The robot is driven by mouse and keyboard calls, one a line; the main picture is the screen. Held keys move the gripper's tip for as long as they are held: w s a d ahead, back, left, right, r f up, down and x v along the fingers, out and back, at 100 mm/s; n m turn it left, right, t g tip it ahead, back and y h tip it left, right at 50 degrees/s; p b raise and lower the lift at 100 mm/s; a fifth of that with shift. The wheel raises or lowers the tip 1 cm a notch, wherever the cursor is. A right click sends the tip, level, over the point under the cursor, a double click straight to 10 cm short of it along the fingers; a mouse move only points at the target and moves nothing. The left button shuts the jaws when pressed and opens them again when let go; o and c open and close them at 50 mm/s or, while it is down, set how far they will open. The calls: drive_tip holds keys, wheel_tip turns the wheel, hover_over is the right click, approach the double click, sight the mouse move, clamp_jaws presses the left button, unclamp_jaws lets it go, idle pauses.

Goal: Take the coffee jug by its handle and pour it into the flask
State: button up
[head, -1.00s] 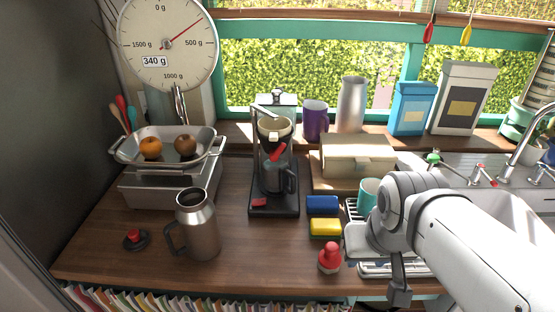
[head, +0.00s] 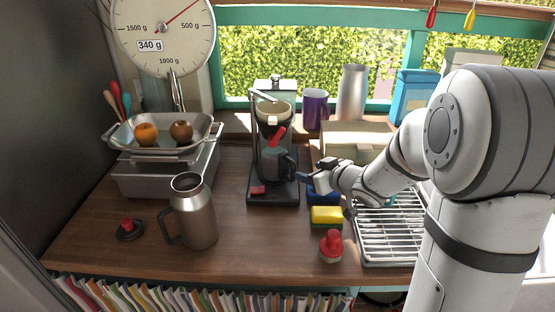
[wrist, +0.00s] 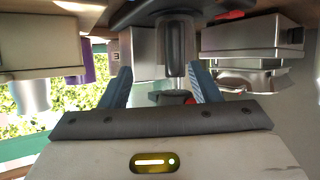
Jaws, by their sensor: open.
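The coffee jug (head: 272,163) sits in the black coffee maker (head: 273,200), under its filter cone. Its handle (head: 291,165) points right, towards my gripper (head: 313,170). My gripper is open and just right of the handle, with no contact visible. In the wrist view, the blue fingers of my gripper (wrist: 160,70) are spread, and a dark upright part, seemingly the handle (wrist: 172,42), shows between and beyond them. The steel flask (head: 198,222) stands upright at front left, its mouth uncovered and its handle to the left.
A black-and-red lid (head: 129,229) lies left of the flask. A yellow sponge (head: 326,215), a blue sponge (head: 322,197) and a red-topped shaker (head: 331,246) are below my gripper. A drying rack (head: 390,240) is at right. A scale (head: 165,175) with fruit stands at back left.

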sight(278, 163)
drive_tip(key=shift+n+g+y, duration=0.3)
drive_tip(key=shift+g+y, duration=0.1)
drive_tip(key=shift+y, duration=0.2)
drive_tip(key=x, duration=0.6)
drive_tip(key=s+f+x, duration=0.1)
drive_tip(key=x, duration=0.2)
drive_tip(key=shift+a+p, duration=0.3)
drive_tip(key=shift+p, duration=0.1)
drive_tip(key=shift+r, duration=0.1)
drive_tip(key=shift+c, duration=0.4)
clamp_jaws()
